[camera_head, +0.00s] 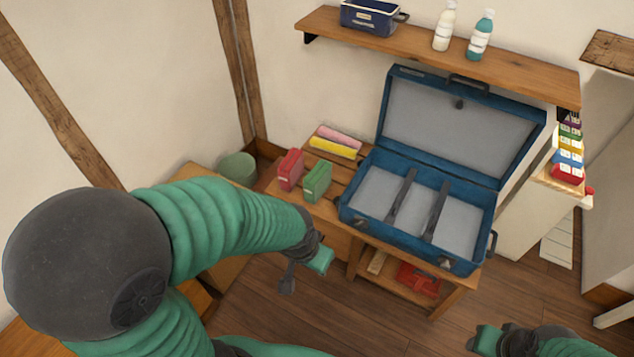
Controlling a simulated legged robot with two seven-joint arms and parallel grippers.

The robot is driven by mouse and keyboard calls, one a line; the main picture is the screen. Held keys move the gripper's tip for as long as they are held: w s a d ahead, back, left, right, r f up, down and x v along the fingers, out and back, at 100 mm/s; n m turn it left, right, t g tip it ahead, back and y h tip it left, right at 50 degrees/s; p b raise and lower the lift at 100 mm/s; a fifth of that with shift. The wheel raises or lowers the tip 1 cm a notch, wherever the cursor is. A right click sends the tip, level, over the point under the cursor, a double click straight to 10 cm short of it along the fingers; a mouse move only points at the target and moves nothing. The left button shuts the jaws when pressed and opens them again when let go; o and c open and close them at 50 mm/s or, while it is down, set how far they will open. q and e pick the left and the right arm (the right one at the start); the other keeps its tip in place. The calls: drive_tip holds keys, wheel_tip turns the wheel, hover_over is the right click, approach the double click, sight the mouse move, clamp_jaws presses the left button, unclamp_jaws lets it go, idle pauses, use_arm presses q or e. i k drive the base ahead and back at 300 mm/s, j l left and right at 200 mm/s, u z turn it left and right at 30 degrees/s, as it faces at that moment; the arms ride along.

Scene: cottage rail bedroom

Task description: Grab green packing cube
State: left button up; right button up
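The green packing cube (317,181) stands upright on the wooden bench (328,208), just left of the open blue suitcase (414,226). A red packing cube (290,168) stands close beside it on the left. My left gripper (304,274) is in front of and below the green cube in the picture, apart from it. Its two fingers are spread with nothing between them. My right gripper (487,340) is low at the bottom right, away from the cubes; its fingers are not clear enough to tell their opening.
Rolled pink (340,136) and yellow (335,148) items lie behind the cubes. The suitcase lid stands open under a wall shelf (430,48) with a blue case and two bottles. A green bin (238,168) stands left. Red items (418,280) lie on the lower shelf.

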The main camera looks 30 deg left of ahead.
sight(316, 184)
drive_tip(key=u, duration=1.15)
drive_tip(key=i+u, duration=0.25)
drive_tip(key=i, duration=0.5)
drive_tip(key=i+l+u, duration=0.25)
drive_tip(key=i, duration=0.5)
drive_tip(key=j, duration=0.1)
